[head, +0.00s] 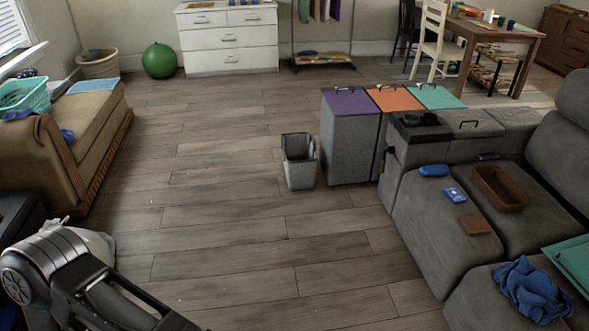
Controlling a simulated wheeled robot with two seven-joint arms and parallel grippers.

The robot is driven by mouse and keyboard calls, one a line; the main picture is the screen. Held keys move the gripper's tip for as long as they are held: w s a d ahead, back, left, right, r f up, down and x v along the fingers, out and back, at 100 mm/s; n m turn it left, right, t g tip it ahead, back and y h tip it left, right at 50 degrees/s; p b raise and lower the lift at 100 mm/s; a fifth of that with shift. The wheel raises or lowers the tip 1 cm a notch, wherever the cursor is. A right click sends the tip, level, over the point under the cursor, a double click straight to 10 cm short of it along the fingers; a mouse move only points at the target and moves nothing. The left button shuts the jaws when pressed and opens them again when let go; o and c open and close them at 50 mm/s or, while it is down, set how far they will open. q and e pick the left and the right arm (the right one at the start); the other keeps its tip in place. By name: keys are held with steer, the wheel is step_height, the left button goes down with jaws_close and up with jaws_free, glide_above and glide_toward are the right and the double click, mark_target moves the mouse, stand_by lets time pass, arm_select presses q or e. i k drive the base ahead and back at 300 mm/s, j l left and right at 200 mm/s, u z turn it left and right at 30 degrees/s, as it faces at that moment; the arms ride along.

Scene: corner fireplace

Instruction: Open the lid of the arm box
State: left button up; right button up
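The grey sofa at the right has an arm section with a flat grey lid (476,123) that has a dark handle on top. This looks like the arm box, and its lid lies closed. A black cup-holder panel (421,127) sits on the arm just left of the lid. The inside of the box is hidden. Part of my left arm shows at the lower left, far from the sofa, but its gripper is out of view. My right gripper is not in view.
A tall bin unit (350,138) with purple, orange and green lids stands beside the sofa arm. A small grey waste bin (299,162) stands on the floor left of it. A brown tray (499,189) and blue cloth (531,291) lie on the seats. The middle floor is clear.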

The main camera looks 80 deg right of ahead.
mark_target(467, 119)
steer(key=z, duration=3.95)
